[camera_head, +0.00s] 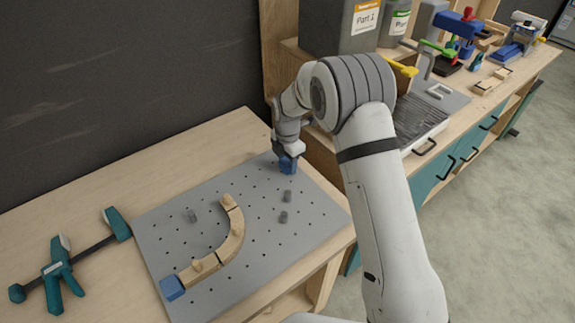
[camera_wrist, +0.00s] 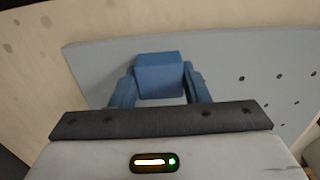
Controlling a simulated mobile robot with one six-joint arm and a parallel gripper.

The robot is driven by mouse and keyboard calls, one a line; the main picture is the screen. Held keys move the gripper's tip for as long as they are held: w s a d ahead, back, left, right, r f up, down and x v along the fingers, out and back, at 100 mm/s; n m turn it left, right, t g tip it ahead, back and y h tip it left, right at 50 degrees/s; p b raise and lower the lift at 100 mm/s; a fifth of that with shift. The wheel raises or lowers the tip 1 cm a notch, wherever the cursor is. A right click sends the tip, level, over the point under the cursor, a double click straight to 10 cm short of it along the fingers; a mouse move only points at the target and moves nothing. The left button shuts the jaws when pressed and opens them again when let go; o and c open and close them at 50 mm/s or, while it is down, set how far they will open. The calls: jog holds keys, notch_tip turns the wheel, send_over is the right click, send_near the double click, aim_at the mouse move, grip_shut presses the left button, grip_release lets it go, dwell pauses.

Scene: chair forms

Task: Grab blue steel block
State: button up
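One blue block (camera_head: 287,166) is at the far right part of the grey perforated board (camera_head: 170,235), directly under my gripper (camera_head: 287,153). In the wrist view this blue block (camera_wrist: 160,75) sits between the two blue fingers of my gripper (camera_wrist: 160,88). The fingers lie close along both sides of the block; whether they press on it is unclear. I cannot tell whether the block rests on the board or is slightly above it. A second blue block (camera_head: 172,287) sits at the near left corner of the board, at the end of a curved wooden form (camera_head: 234,240).
Several grey pegs (camera_head: 284,216) stand on the board. A teal clamp (camera_head: 60,270) lies on the wooden table (camera_head: 90,205) at the left. A dark wall (camera_head: 120,90) rises behind. A shelf with grey containers (camera_head: 340,25) and a tool bench stand at the right.

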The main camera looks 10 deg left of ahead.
jog(key=c, duration=0.6)
jog(key=shift+c, duration=0.7)
jog(key=shift+r, duration=0.15)
